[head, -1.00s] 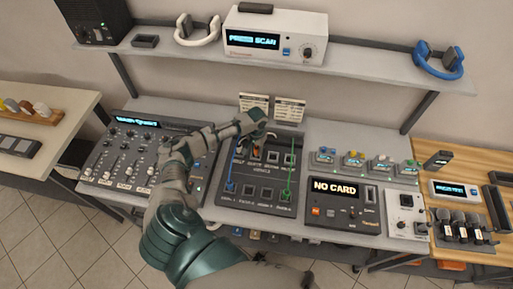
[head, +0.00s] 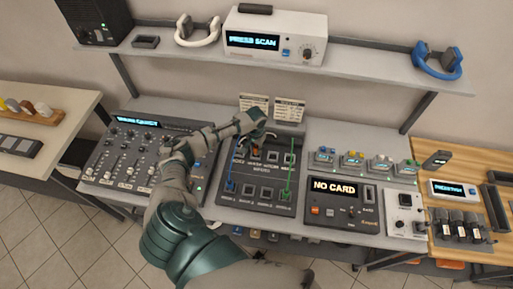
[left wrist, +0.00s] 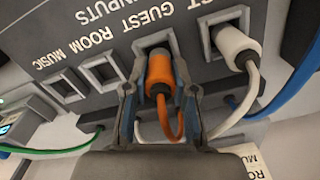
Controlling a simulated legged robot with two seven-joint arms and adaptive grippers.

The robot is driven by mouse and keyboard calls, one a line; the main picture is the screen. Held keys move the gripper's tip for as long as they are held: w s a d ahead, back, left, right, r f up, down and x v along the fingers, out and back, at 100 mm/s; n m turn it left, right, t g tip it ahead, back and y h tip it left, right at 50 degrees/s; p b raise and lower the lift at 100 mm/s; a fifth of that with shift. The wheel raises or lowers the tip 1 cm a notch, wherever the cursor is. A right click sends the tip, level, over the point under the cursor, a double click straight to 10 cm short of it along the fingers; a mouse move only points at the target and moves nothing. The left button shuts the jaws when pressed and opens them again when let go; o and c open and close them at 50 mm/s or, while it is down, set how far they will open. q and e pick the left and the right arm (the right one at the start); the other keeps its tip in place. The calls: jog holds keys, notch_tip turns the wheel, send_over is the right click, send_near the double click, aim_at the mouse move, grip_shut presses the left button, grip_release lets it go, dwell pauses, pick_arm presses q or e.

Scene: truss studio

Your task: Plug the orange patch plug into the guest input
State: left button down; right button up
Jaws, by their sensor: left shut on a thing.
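The orange patch plug (left wrist: 160,72) is between the fingers of my left gripper (left wrist: 158,100), which is shut on it. Its front end is at the mouth of the guest input (left wrist: 152,42), under the upside-down GUEST label; I cannot tell how deep it sits. Its cord loops down behind the fingers. In the head view the plug (head: 257,150) shows as a small orange spot under my left gripper (head: 258,142), over the back row of the patch panel (head: 256,206). My right gripper is not in view.
A white plug (left wrist: 237,45) sits in the host input beside the orange one. The room (left wrist: 103,70) and music (left wrist: 67,85) sockets look empty. Blue (head: 233,165) and green (head: 290,170) cords cross the panel. A mixer (head: 135,155) stands left, a card unit (head: 340,205) right.

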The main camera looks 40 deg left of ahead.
aim_at(256, 146)
pick_arm(q)
jog(key=shift+f, duration=0.5)
jog(key=c, duration=1.2)
grip_release()
notch_tip(256, 146, up, 6)
jog(key=p, duration=0.6)
jog(key=shift+r+p, duration=0.4)
jog(key=shift+r, duration=2.1)
